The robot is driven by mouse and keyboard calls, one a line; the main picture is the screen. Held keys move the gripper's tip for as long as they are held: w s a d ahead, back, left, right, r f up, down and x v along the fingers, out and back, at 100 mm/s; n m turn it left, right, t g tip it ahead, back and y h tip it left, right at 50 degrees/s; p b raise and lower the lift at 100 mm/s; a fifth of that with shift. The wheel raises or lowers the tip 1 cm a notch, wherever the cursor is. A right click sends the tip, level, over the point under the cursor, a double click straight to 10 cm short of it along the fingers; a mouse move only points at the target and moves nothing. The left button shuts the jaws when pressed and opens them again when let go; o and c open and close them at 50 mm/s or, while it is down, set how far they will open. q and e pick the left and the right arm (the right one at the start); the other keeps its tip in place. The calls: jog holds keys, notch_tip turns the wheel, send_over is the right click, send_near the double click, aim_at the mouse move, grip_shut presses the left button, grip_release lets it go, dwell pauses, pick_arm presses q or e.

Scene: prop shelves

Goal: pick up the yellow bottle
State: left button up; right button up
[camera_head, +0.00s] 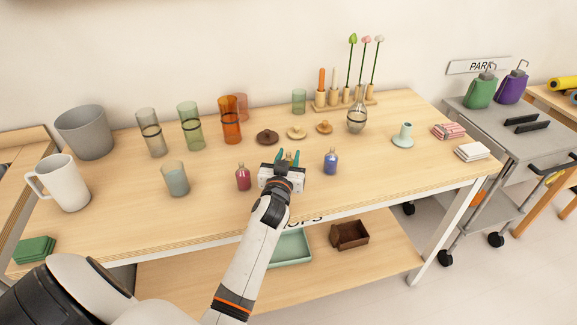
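My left gripper (288,157) is over the front middle of the table, its two teal fingertips spread apart. The top of the yellow bottle (289,159) shows between the fingers; the gripper hides its body. I cannot tell whether the fingers touch it. A pink-red bottle (243,178) stands just left of the gripper, and a blue bottle (331,162) stands to its right. My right gripper is not in view.
A clear glass (175,180) and a white mug (64,184) stand to the left. Behind the gripper are brown lids (267,137) and a round glass vase (357,120). The table front right of the blue bottle is clear.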

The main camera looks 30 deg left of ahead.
pick_arm(q)
jog(key=shift+w+a, duration=0.15)
jog(key=shift+w, duration=0.1)
grip_shut()
notch_tip(320, 180, up, 10)
jog(key=shift+r+p, duration=0.1)
jog(key=shift+p, duration=0.3)
dwell(0.3)
